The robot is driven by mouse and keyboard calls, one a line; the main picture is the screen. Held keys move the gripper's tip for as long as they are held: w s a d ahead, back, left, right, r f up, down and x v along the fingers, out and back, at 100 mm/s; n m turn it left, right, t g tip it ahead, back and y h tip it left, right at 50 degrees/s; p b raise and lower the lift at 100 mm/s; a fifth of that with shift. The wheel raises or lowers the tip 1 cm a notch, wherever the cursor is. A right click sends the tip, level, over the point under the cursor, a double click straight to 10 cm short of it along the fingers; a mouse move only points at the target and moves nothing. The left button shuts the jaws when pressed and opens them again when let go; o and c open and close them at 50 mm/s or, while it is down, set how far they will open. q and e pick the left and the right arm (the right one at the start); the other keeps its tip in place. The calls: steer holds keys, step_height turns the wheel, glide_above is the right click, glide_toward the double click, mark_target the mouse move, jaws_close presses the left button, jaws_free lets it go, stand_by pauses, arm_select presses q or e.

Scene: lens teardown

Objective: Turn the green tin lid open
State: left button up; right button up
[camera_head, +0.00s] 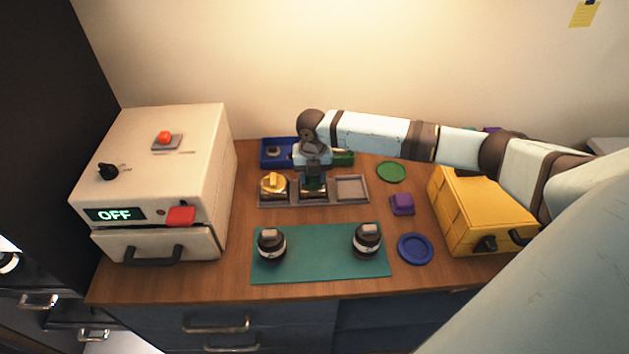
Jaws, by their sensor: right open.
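A tin with a dark green lid (314,185) stands in the middle compartment of a grey three-part tray (335,204). My right gripper (313,178) points straight down over this tin, with its jaws open. The fingers are at the lid and hide much of it; I cannot tell whether they touch it. A gold tin with a yellow-topped lid (272,184) stands in the left compartment. The right compartment (351,188) is empty. My left gripper is not in view.
Two dark jar-like parts (271,245) (367,240) stand on a green mat (318,262). A blue bin (270,163), green disc (391,171), purple block (402,204) and blue dish (415,249) lie around. A white machine (165,170) stands left, a yellow case (480,212) right.

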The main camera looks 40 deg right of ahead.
steer(key=shift+s+f, duration=0.2)
steer(key=shift+f, duration=0.1)
